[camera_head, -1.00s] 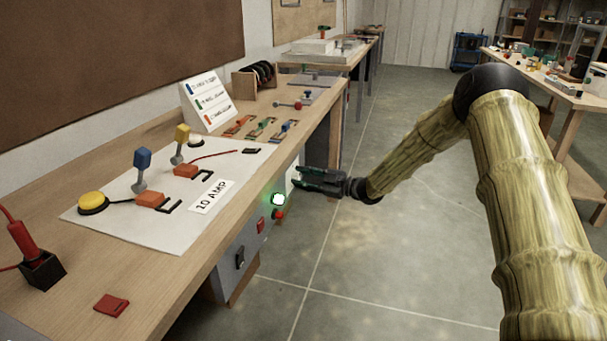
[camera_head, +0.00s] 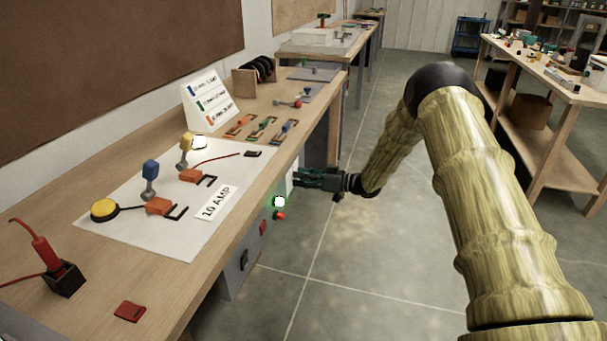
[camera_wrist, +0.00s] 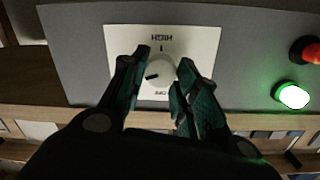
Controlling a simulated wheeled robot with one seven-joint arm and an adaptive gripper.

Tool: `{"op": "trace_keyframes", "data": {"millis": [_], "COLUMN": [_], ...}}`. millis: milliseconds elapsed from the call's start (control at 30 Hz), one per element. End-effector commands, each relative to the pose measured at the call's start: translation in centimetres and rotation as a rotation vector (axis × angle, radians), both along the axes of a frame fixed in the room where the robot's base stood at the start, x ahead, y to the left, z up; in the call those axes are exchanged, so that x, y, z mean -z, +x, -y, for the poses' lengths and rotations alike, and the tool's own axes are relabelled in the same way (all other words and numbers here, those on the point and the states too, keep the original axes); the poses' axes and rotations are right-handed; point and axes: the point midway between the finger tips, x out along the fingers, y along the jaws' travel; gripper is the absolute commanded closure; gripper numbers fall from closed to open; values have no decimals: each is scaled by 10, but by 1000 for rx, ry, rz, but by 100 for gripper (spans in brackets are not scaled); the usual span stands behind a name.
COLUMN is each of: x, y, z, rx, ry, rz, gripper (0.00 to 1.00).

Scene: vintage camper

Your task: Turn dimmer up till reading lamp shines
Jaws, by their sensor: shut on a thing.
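A round white dimmer knob (camera_wrist: 161,75) with a black pointer mark sits on a white plate (camera_wrist: 205,38) in the wrist view. The mark points to the lower left. An upside-down HIGH label stands above the knob; the lower label is partly hidden. My gripper (camera_wrist: 164,58) is shut on the knob, one dark green finger on each side. In the head view my gripper (camera_head: 297,178) reaches the bench's front panel, and the knob is hidden there. A pale dome (camera_head: 199,143) looks bright on the bench board; I cannot tell whether it is the reading lamp.
A green light (camera_head: 279,202) glows beside a red button (camera_head: 280,216) on the front panel. Switches and a 10 AMP board (camera_head: 125,240) are nearby. The wooden bench (camera_head: 225,252) edge runs close to my gripper.

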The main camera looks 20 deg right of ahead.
Motion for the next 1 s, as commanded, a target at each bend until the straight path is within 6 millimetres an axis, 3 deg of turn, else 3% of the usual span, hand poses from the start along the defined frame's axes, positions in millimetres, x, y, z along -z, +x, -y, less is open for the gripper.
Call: {"op": "trace_keyframes", "data": {"millis": [400, 1000], "x": [1, 2], "y": [0, 0], "z": [1, 1], "rx": [-1, -1], "ry": [142, 178], "rz": [-213, -267], "gripper": [94, 94]}}
